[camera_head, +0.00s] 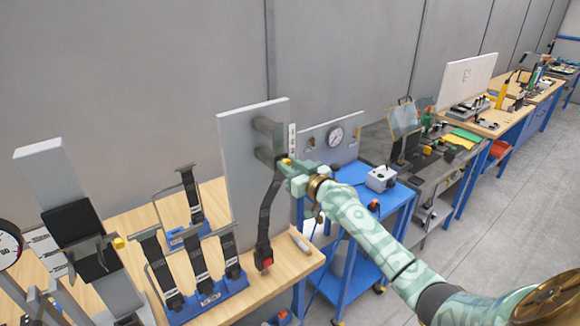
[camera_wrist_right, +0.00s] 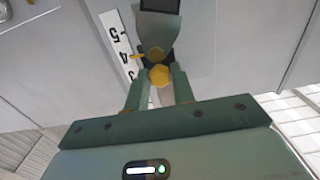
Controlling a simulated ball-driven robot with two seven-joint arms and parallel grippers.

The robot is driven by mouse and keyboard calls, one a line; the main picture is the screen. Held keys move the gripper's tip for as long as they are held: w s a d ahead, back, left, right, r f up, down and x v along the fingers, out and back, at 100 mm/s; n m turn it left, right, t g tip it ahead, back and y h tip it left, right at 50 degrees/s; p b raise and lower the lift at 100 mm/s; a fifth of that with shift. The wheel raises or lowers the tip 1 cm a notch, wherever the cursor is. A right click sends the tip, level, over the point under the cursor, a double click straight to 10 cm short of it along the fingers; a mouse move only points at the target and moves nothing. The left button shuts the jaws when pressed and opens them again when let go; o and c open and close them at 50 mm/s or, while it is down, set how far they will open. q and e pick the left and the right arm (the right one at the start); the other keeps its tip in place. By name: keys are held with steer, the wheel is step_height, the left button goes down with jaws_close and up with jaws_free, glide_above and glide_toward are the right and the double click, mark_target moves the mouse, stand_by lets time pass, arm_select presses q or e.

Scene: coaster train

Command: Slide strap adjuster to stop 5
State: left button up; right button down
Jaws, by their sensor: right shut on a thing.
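The strap adjuster (camera_head: 280,157) is a dark slider with a yellow knob, mounted on a grey upright panel (camera_head: 240,175). In the right wrist view its yellow knob (camera_wrist_right: 159,76) sits between my fingers. A white number strip (camera_head: 292,145) runs beside it; the right wrist view shows the strip (camera_wrist_right: 119,45) with 5, 4 and part of a 3. A small yellow pointer (camera_wrist_right: 139,57) is level with about the 4. My right gripper (camera_head: 288,166) is shut on the adjuster. A black strap (camera_head: 268,215) hangs below to a red-buttoned buckle (camera_head: 265,263). My left gripper is out of view.
A wooden bench (camera_head: 290,262) carries a blue stand (camera_head: 205,300) with several black straps. Left of it is a seat-like post (camera_head: 50,165) with a black pad. A blue cart (camera_head: 385,200) with a white box (camera_head: 381,178) stands right, near my right arm.

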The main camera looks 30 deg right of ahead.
step_height(320, 180, down, 3)
steer(key=shift+r+b, duration=0.1)
steer(key=shift+b, duration=0.75)
steer(key=c, duration=1.2)
jaws_free()
steer(key=shift+s, duration=0.1)
steer(key=s, duration=0.5)
steer(key=s+d, duration=0.1)
steer(key=s, duration=1)
steer(key=shift+d, duration=0.15)
